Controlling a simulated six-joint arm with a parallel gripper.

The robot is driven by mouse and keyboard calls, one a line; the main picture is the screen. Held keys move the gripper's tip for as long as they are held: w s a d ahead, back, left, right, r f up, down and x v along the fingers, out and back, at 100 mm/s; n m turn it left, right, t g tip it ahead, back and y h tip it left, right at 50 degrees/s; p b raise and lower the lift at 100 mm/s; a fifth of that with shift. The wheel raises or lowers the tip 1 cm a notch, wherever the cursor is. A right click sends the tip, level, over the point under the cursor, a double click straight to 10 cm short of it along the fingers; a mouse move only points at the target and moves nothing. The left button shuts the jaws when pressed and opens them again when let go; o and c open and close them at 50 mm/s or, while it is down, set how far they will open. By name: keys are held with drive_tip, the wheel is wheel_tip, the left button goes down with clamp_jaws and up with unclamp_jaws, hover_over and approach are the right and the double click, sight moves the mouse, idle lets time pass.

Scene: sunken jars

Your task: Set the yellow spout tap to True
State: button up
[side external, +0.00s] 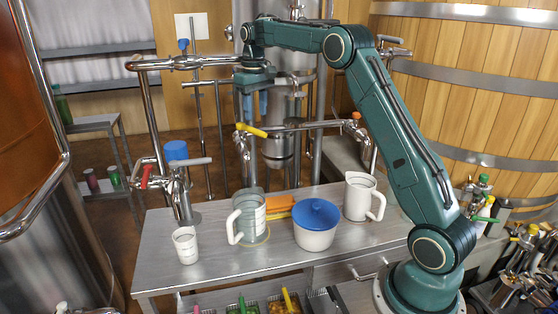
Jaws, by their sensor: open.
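The yellow tap handle (251,130) sits on a metal spout tap at the left end of a horizontal pipe, behind the table. The handle points right and slightly down. My gripper (252,112) hangs from the arm's end, pointing down just above the yellow handle. Its jaws are open and nothing shows between them. I cannot tell whether a finger touches the handle. A clear measuring jug (248,218) stands on the table below the yellow tap.
A red-handled tap (147,176) stands left, an orange-knobbed one (355,118) right. Pipes surround the gripper.

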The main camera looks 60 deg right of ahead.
sight(256, 131)
drive_tip(key=shift+f, duration=2.3)
drive_tip(key=shift+f, duration=0.1)
drive_tip(key=shift+f, duration=1.25)
clamp_jaws()
